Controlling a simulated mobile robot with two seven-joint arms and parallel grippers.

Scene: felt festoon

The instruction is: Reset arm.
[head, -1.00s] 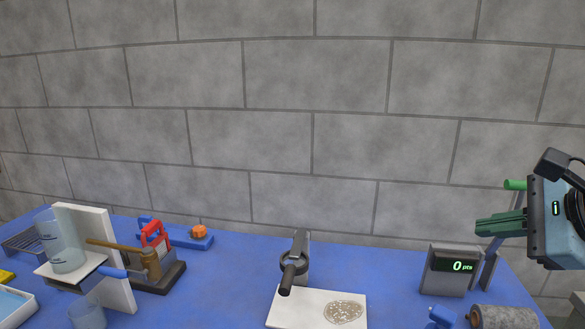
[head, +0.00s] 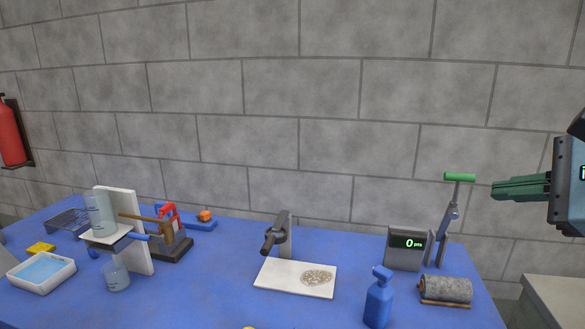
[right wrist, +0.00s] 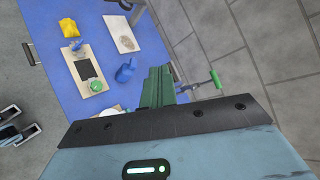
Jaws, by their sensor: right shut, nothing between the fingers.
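My right gripper (head: 494,188) is at the right of the head view, raised above the blue table. Its green fingers are together and hold nothing. They point left and are close in the picture to a stand with a green handle (head: 459,177). In the right wrist view the shut fingers (right wrist: 158,72) show from behind, above the table, with the green handle (right wrist: 215,79) to their right. My left gripper is in neither view.
The blue table (head: 215,290) holds a white board (head: 278,285), a display reading 0 pts (head: 405,243), a grey roll (head: 447,289), a blue spray bottle (head: 377,300), a hammer (head: 150,220) and a white tray (head: 20,281). A grey block wall stands behind.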

